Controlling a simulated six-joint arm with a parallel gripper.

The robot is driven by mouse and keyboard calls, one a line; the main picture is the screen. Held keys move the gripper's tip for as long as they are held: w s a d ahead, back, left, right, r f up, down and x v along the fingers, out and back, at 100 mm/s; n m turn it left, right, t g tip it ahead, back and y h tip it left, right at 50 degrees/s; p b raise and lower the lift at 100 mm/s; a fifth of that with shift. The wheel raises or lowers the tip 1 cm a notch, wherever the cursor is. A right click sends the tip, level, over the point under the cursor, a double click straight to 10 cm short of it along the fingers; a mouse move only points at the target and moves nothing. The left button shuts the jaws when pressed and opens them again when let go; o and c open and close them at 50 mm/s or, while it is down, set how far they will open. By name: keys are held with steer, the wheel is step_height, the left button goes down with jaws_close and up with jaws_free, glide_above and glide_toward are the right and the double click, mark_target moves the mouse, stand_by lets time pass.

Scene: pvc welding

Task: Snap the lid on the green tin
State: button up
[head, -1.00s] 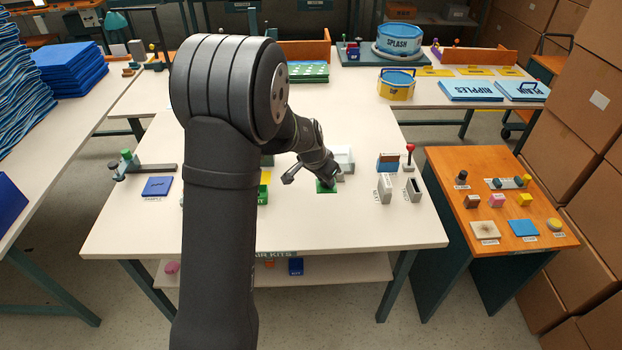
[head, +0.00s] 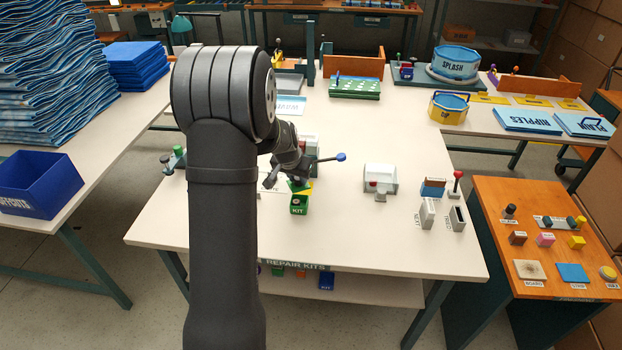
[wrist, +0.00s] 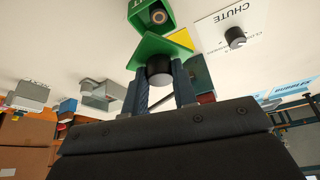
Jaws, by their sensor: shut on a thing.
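The green tin (head: 299,205), marked KIT, stands on the table, just in front of my gripper in the head view. In the wrist view the tin (wrist: 138,12) is open at the top of the picture, with a round roll-like thing (wrist: 158,16) inside. My gripper (wrist: 160,78) is shut on the black knob (wrist: 159,75) of the flat green lid (wrist: 160,46). The lid is beside and partly in front of the tin in that view; whether they touch I cannot tell. In the head view my arm and gripper (head: 296,178) hide much of the lid.
A lever with a blue ball (head: 341,157) sticks out just right of my gripper. A yellow piece (wrist: 183,40) lies by the lid, near the CHUTE card (wrist: 225,28).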

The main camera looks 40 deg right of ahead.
mark_target(296, 188)
steer(key=shift+f, duration=3.05)
steer(key=shift+f, duration=0.15)
steer(key=o, duration=1.5)
steer(key=shift+r, duration=3.55)
jaws_close()
